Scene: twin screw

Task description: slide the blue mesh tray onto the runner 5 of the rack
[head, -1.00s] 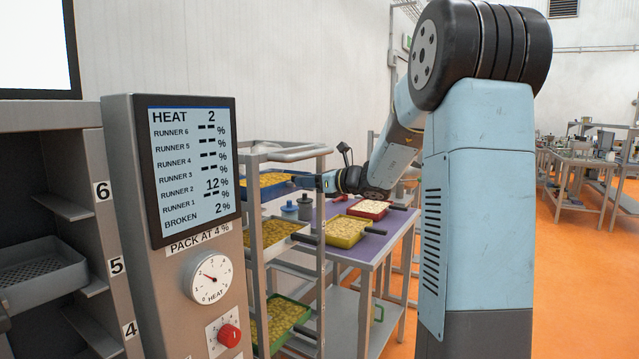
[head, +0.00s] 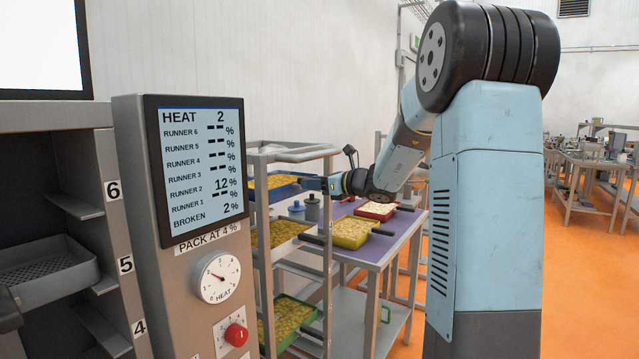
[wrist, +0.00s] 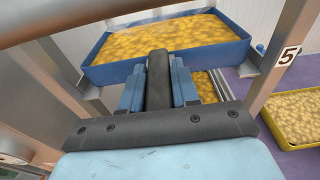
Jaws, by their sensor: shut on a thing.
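The blue mesh tray (wrist: 200,57), filled with yellow pieces, sits between the rack's posts in the wrist view; its wall also shows in the head view (head: 284,194). My gripper (wrist: 158,82) is shut on the tray's dark handle, one blue finger on each side. In the head view, my gripper (head: 314,184) is at the upper right of the rack (head: 327,235). A label 5 (wrist: 288,56) is on the rack post right of the tray. The tray looks roughly level; whether its edges rest on the runner is hard to tell.
Other trays of yellow pieces are in the rack below, one green (head: 290,322). A purple-topped table (head: 385,243) beside it holds a yellow tray (head: 350,240) and a red tray (head: 375,216). A control panel (head: 195,170) and a numbered cabinet (head: 110,225) stand at left.

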